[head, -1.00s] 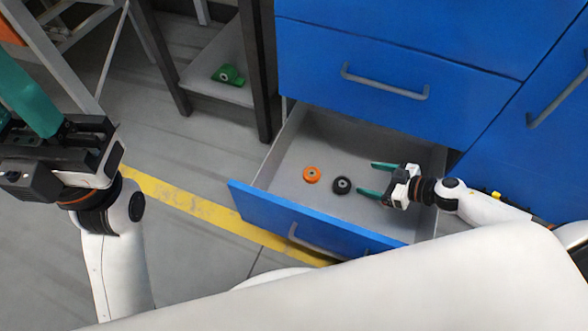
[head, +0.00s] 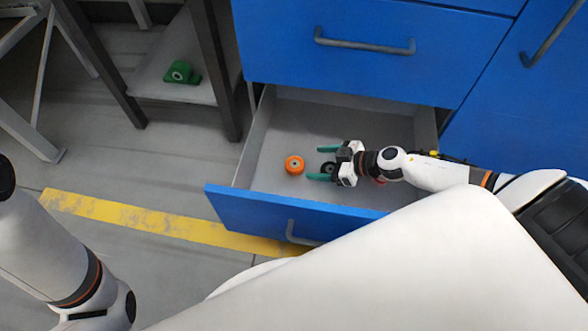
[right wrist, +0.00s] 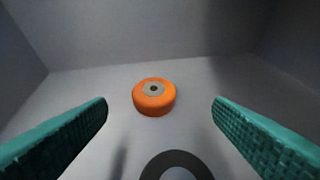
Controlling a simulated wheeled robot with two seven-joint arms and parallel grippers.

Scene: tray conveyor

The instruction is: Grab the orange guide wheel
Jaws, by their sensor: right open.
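The orange guide wheel (head: 294,165) lies on the floor of the open drawer, left of my right gripper. In the right wrist view the orange wheel (right wrist: 154,96) lies ahead, between and beyond the two teal fingers. My right gripper (head: 322,162) is open inside the drawer, its fingers pointing left toward the orange wheel and apart from it. A black wheel (head: 327,168) is between the right fingers in the head view, partly hidden. It also shows at the bottom of the right wrist view (right wrist: 176,166). My left gripper is out of view.
The drawer (head: 262,207) is pulled out of a blue cabinet (head: 350,65), its walls surrounding the wheels. A green part (head: 182,73) sits on a low shelf at the upper left. The drawer floor behind the orange wheel is clear.

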